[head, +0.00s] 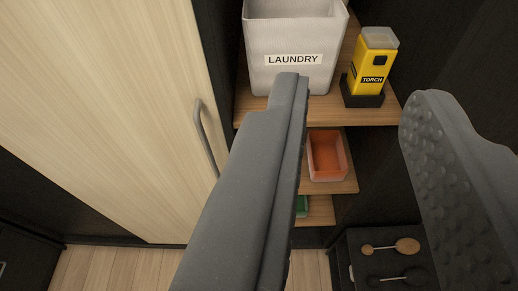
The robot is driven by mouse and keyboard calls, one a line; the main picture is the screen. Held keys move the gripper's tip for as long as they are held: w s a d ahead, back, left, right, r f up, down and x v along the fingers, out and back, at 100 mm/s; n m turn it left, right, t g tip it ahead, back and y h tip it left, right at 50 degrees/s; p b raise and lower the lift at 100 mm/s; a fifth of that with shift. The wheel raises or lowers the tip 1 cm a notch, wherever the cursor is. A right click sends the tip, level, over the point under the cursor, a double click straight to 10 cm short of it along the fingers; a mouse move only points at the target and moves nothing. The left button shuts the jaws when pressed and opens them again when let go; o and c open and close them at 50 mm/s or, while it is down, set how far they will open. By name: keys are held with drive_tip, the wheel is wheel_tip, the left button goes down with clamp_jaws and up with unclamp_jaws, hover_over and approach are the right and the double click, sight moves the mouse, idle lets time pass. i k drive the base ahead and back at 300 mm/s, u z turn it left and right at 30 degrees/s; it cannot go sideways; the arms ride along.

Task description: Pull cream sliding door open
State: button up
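The cream sliding door (110,90) fills the left of the head view, with pale vertical wood grain. Its grey bar handle (204,135) runs along the door near its right edge. My gripper (355,95) is open, with its two dark grey fingers wide apart and nothing between them at the tips. The left finger is just right of the handle and its edge meets the handle's lower end in the picture. I cannot tell whether they touch. The right finger is far to the right, with its bumpy pad showing.
Right of the door are open shelves (348,187). A white laundry bin (292,30) and a yellow torch (370,62) stand on the top one, an orange container (327,155) below. A dark tray (362,282) holds wooden brushes or spoons (405,245). Wood floor (110,268) shows below.

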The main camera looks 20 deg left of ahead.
sight(113, 103)
drive_tip(key=z, duration=0.05)
drive_tip(key=k, duration=1)
drive_tip(key=u, duration=0.45)
drive_tip(key=i, duration=1)
